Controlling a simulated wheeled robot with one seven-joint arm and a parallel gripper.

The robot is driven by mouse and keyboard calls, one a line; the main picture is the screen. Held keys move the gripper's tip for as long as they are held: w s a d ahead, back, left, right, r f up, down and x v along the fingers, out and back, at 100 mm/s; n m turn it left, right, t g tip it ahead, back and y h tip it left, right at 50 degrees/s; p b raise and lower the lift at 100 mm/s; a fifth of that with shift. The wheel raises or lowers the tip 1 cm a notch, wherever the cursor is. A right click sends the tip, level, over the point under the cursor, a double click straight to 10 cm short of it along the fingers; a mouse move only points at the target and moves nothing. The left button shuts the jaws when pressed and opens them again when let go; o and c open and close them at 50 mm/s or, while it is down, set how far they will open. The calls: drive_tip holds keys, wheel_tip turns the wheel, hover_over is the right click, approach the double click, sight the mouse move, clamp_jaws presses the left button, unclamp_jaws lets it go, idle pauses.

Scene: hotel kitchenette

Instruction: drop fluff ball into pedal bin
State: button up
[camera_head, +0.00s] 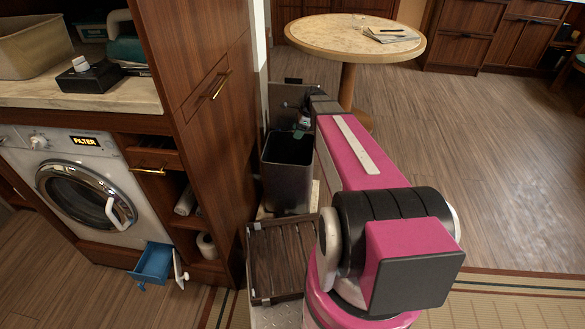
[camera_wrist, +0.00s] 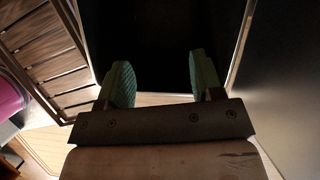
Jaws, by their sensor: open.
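The pedal bin (camera_head: 287,180) is a dark, box-shaped bin standing beside the tall wooden cabinet, with its lid (camera_head: 285,98) raised at the back. My gripper (camera_head: 301,132) is over the bin's open top, partly hidden by my arm. In the wrist view my gripper (camera_wrist: 162,82) is open, its two green-padded fingers wide apart with nothing seen between them. Beyond them is the bin's black opening, with a pale rim edge (camera_wrist: 239,52) at right. The fluff ball is not visible in either view; the bin's inside is too dark to make out.
A slatted dark wood rack (camera_head: 283,262) lies in front of the bin and shows at left in the wrist view. A round table (camera_head: 340,38) stands behind. A washing machine (camera_head: 70,190) with an open blue drawer (camera_head: 153,262) is at left. The floor at right is clear.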

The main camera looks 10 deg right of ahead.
drive_tip(key=shift+v, duration=1.95)
